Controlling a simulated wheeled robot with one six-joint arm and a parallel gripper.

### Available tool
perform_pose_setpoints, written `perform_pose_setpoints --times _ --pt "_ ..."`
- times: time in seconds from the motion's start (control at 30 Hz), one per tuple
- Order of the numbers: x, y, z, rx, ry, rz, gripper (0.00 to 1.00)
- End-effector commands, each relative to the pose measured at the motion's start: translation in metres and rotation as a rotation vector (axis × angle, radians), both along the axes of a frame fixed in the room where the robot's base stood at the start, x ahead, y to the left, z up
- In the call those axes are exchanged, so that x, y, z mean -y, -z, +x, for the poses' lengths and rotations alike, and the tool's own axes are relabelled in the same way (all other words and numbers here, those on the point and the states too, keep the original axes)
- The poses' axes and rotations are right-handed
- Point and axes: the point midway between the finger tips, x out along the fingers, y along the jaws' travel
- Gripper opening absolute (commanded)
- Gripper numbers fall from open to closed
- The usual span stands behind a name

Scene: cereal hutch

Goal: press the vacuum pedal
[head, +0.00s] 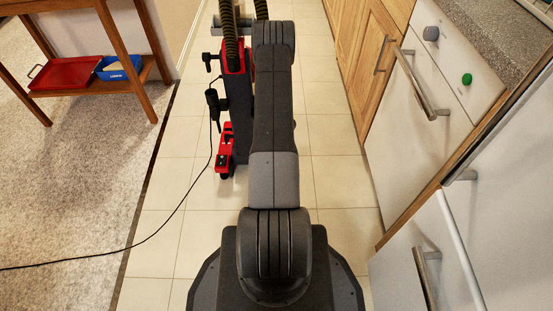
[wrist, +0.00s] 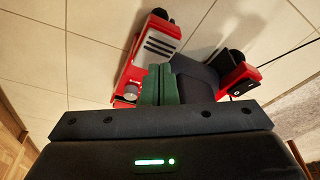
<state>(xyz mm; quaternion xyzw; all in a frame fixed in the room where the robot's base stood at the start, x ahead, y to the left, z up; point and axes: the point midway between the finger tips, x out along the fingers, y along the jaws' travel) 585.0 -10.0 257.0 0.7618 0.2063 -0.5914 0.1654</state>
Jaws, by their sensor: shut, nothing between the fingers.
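The vacuum (head: 235,92) is red and black and stands on the tiled floor, with my arm covering its right side in the head view. A red low part of it (head: 225,150) shows just left of my arm. In the wrist view, a red vacuum part with dark slots (wrist: 157,45) and a smaller red-and-black part (wrist: 238,80) lie on either side of a dark piece. I cannot tell which part is the pedal. My gripper (wrist: 159,84) has green fingers, shut and empty, overlapping the vacuum in view; contact cannot be told. The head view hides it.
A black cord (head: 165,225) runs from the vacuum across tile and carpet to the left. A wooden shelf with a red tray (head: 67,74) and blue bin (head: 118,67) stands at left. Cabinets with bar handles (head: 412,84) line the right. Tile left of my arm is mostly clear.

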Motion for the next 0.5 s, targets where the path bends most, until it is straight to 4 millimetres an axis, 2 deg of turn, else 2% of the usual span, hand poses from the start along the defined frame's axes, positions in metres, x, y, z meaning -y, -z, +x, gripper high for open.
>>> perform_pose_setpoints --times 0.5 --pt "-0.0028 0.0089 -0.001 -0.004 -0.006 0.008 0.0"
